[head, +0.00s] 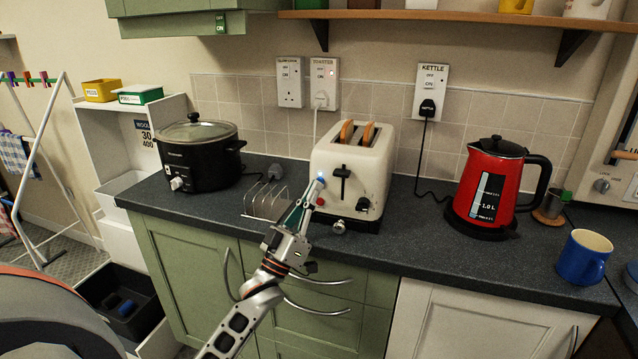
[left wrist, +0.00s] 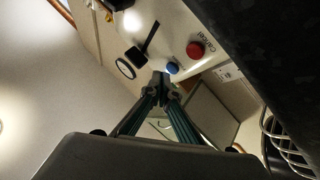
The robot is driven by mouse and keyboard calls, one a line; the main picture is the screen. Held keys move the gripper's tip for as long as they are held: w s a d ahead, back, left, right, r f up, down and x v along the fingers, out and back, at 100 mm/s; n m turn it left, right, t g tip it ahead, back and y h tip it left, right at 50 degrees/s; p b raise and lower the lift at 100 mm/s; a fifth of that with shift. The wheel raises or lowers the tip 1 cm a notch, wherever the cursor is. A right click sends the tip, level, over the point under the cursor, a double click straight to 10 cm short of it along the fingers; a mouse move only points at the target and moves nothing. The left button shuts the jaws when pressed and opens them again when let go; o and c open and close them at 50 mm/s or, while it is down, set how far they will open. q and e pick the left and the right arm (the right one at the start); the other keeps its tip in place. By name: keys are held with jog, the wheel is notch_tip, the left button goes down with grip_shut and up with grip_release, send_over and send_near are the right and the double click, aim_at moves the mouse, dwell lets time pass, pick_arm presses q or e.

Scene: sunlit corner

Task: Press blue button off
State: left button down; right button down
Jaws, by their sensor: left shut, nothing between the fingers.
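The white toaster (head: 345,163) stands on the counter with two slices of bread in its top slots. Its small blue button (head: 320,180) shows as a bright blue spot on the front, above a red button (head: 320,201). In the left wrist view the blue button (left wrist: 172,68) is beside the red cancel button (left wrist: 195,49). My left gripper (head: 307,194) is shut and empty, with its fingertips (left wrist: 161,80) right by the blue button. I cannot tell whether they touch it. My right gripper is not in view.
A metal toast rack (head: 266,204) stands just left of the toaster. A black slow cooker (head: 199,155) is further left. A red kettle (head: 492,185) and a blue mug (head: 583,258) are to the right. The counter between toaster and kettle is mostly clear.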

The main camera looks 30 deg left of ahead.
pick_arm(q)
jog(key=shift+w+a+y, duration=0.1)
jog(key=shift+w+y, duration=0.2)
jog(key=shift+w, duration=0.1)
jog(key=shift+w, duration=0.1)
dwell(0.3)
jog(key=shift+s+p, duration=0.35)
jog(key=shift+s, duration=0.25)
jog(key=s+d+p, duration=0.1)
jog(key=s+p, duration=0.1)
jog(key=s, duration=0.3)
jog(key=shift+s+d+p, duration=0.35)
jog(key=shift+s, duration=0.05)
dwell(0.5)
